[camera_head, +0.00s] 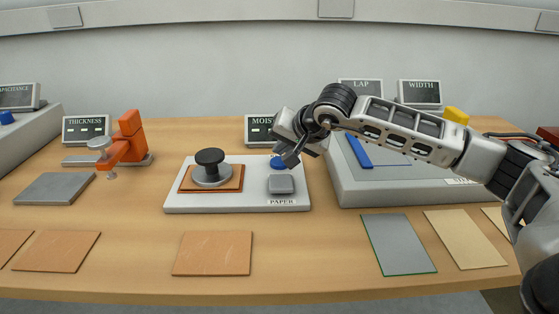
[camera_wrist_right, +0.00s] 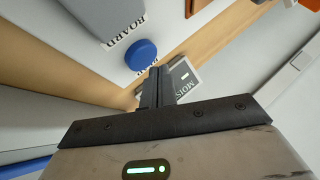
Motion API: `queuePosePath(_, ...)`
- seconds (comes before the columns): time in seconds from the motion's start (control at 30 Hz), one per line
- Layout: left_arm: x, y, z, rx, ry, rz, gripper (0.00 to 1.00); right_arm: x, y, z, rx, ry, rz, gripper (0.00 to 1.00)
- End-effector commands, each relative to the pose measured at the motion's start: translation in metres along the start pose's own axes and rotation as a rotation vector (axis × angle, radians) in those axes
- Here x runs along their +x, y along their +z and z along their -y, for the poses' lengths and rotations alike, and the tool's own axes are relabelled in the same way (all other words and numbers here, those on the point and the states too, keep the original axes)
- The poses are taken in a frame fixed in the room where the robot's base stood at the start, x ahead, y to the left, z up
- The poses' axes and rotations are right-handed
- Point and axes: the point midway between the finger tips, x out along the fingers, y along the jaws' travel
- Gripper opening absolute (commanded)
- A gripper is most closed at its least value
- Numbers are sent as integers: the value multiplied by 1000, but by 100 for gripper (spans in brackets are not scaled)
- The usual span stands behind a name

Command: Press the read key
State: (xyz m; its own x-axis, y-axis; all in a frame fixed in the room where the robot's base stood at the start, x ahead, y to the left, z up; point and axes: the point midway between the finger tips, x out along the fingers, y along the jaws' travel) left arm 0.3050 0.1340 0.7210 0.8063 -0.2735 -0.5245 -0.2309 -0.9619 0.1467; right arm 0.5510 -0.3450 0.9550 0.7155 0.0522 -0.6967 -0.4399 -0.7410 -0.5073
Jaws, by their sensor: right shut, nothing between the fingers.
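The blue round key (camera_head: 278,162) is at the back right of the white moisture meter base (camera_head: 235,202), behind a grey square pad (camera_head: 281,184). My right gripper (camera_head: 290,160) is shut and empty, pointing down just beside the blue key and partly in front of it. In the right wrist view the blue key (camera_wrist_right: 141,55) shows whole, just left of the shut fingertips (camera_wrist_right: 157,74). Whether the fingertips touch it cannot be told. Lettering near the key is partly hidden. The MOISTURE display (camera_head: 258,130) is partly covered by my right gripper. My left gripper is not in view.
A black-knobbed weight (camera_head: 210,166) stands on a brown board on the base. An orange thickness gauge (camera_head: 127,142) is to the left. A grey unit (camera_head: 395,185) with a blue bar is to the right. Brown boards (camera_head: 212,254) and sheets (camera_head: 398,243) lie in front.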

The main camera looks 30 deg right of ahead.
Motion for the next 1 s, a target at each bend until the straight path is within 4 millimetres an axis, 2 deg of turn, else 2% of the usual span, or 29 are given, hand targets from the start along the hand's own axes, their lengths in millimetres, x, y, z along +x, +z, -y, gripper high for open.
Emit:
queuePosePath(0.5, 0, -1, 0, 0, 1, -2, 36, 0, 0, 0, 0, 0, 0, 0)
queuePosePath(1.0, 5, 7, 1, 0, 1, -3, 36, 6, 4, -4, 0, 0, 0, 0)
